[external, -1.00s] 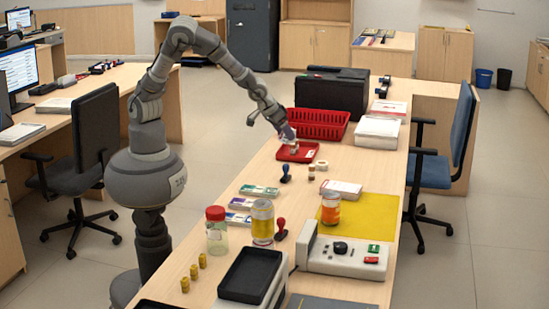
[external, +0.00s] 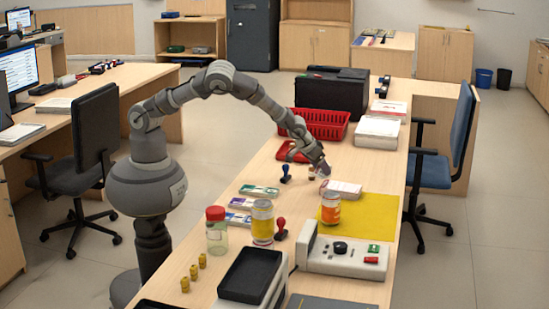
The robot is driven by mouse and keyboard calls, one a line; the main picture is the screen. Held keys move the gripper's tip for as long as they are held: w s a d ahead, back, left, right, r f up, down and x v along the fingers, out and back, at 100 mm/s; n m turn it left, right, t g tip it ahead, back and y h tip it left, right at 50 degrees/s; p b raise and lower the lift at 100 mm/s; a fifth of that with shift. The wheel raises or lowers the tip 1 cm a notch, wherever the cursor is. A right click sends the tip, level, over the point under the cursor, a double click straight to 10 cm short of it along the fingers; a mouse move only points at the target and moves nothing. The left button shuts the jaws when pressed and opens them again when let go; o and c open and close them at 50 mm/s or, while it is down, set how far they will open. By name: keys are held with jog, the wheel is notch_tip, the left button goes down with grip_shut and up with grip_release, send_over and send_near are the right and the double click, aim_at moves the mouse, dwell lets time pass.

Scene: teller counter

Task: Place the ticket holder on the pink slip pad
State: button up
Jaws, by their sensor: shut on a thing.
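My gripper (external: 323,172) is low over the counter, just left of a small pad with a white top and a reddish edge (external: 345,187), which looks like the pink slip pad. It is shut on a small pale thing (external: 324,184), taken to be the ticket holder. Most of this thing is hidden by the fingers and it is too small to make out well. It is beside the pad in the picture; I cannot tell how high it is above the counter.
A red tray (external: 292,152) and red basket (external: 322,124) are behind. A counting machine (external: 345,258) sits in front.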

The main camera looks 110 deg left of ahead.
jog(key=shift+w+a, duration=0.2)
jog(key=shift+w, duration=0.6)
jog(key=shift+w+f+b, duration=0.2)
jog(key=shift+f+b, duration=0.15)
notch_tip(320, 180, down, 3)
jog(key=shift+f+b, duration=0.1)
jog(key=shift+b, duration=0.7)
jog(key=shift+r, duration=0.2)
jog(key=shift+f, duration=0.15)
jog(key=o, duration=1)
jog(key=shift+o, duration=0.3)
